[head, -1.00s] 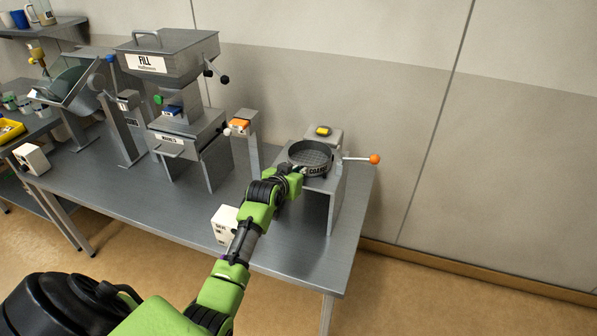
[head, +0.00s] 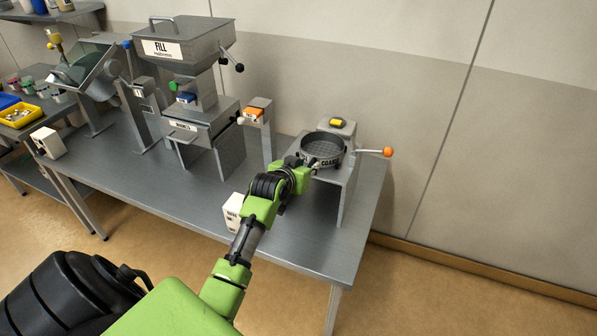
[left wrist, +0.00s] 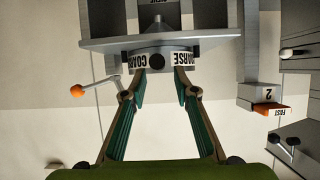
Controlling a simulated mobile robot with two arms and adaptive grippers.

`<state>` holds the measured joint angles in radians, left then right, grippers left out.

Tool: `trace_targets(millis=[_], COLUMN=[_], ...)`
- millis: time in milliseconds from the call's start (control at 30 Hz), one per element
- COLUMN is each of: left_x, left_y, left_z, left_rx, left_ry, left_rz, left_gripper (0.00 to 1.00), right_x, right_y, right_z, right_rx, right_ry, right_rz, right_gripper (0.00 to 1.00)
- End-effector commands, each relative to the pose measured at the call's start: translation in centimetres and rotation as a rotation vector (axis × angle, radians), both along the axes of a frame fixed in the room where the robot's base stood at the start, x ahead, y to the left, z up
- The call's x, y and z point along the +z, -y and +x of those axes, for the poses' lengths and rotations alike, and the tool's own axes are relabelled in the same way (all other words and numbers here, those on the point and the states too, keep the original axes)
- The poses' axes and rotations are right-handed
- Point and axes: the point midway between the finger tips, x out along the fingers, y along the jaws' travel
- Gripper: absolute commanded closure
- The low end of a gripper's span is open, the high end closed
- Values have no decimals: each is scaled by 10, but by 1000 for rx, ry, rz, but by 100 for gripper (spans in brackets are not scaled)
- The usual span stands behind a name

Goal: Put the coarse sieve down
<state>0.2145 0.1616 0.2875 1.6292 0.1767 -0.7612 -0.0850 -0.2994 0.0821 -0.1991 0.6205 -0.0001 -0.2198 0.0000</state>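The coarse sieve (head: 322,151) is a round dark pan with a mesh floor and a COARSE label. It sits level on top of a grey stand (head: 346,186) at the right end of the bench. My left gripper (head: 311,168) is at its near side. In the left wrist view, which is upside down, the sieve (left wrist: 159,60) shows its labelled rim with a dark round knob in the middle. Whether the tips touch the rim is unclear. My right gripper is not in view.
A lever with an orange ball (head: 388,152) sticks out right of the stand. A box with a yellow button (head: 338,122) is behind the sieve. The FILL hopper machine (head: 186,50) and a post with an orange switch (head: 257,112) stand to the left. A white box (head: 233,211) is near the front edge.

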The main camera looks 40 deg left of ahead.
Motion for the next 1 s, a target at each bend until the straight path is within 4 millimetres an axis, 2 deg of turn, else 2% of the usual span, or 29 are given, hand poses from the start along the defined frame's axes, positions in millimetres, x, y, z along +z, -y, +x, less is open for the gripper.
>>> trace_targets(millis=[300, 500, 1000], left_x=[22, 32, 36], left_y=[11, 15, 17], left_z=[-48, -67, -73], left_rx=[0, 1, 0], left_ry=[1, 0, 0], left_rz=[1, 0, 0], left_gripper=[73, 73, 73], right_x=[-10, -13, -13], right_y=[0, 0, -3], right_z=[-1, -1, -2], right_rx=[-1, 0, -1], right_ry=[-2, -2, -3], right_rz=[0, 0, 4], right_gripper=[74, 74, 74])
